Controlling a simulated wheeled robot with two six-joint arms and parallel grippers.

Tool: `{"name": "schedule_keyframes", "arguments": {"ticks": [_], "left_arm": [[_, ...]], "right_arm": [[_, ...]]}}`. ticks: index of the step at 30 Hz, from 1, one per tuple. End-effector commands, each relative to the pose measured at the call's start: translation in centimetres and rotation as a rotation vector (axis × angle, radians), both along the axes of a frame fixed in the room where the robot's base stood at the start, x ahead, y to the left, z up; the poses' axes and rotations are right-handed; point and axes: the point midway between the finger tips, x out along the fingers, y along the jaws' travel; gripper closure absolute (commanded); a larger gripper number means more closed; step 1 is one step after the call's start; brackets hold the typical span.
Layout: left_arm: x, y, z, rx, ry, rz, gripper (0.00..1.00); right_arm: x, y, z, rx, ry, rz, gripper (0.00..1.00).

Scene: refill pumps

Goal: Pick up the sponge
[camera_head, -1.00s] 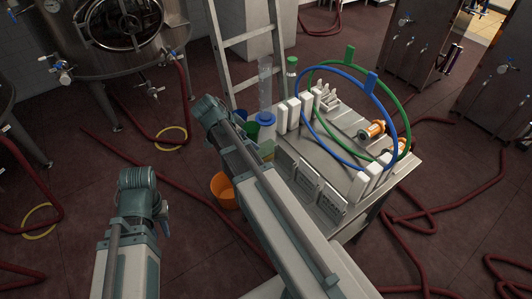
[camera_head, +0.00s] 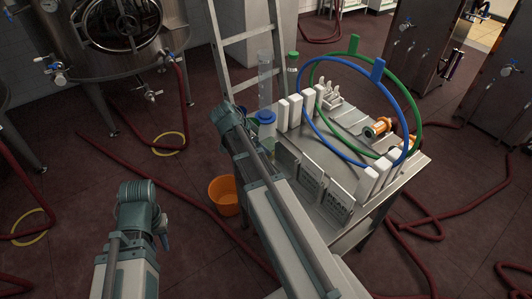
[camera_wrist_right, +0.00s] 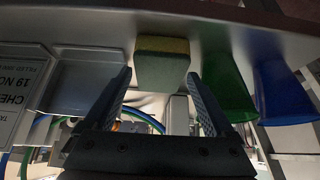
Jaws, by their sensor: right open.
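The sponge (camera_wrist_right: 162,66) is a green block with a yellow layer, in the upper middle of the right wrist view. My right gripper (camera_wrist_right: 158,82) is open, its two fingers on either side of the sponge's near end in that view; I cannot tell whether they touch it. In the head view my right arm reaches over the left edge of the work table (camera_head: 348,128) and hides its own gripper and most of the sponge area. My left gripper (camera_head: 163,230) is at the lower left, away from the table, seen edge-on, so its opening is unclear.
A green cup (camera_wrist_right: 228,85) and a blue cup (camera_wrist_right: 278,88) stand beside the sponge. A tray (camera_wrist_right: 82,82) and a printed card (camera_wrist_right: 18,85) are on its other side. An orange bucket (camera_head: 223,196) stands on the floor. Blue (camera_head: 322,139) and green hoses arch over the table.

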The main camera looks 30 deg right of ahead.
Motion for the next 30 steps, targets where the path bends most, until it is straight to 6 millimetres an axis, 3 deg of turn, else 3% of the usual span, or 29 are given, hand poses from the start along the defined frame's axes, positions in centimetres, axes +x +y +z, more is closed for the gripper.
{"name": "schedule_keyframes", "arguments": {"ticks": [1,4,13,23,30], "left_arm": [[0.0,0.0,-1.3,0.000,0.000,0.000,0.73],[0.0,0.0,-2.2,0.000,0.000,0.000,0.73],[0.0,0.0,-2.2,0.000,0.000,0.000,0.73],[0.0,0.0,-2.2,0.000,0.000,0.000,0.73],[0.0,0.0,-2.1,0.000,0.000,0.000,0.73]], "right_arm": [[0.1,-0.5,-1.3,0.000,0.000,-0.002,0.11],[0.1,-1.1,-2.2,0.000,0.000,-0.002,0.11],[0.1,-1.4,-2.2,0.000,0.000,0.000,0.11],[0.1,-1.4,-2.2,0.000,0.000,0.000,0.71],[0.1,-1.4,-2.1,0.000,0.000,0.000,0.71]]}}
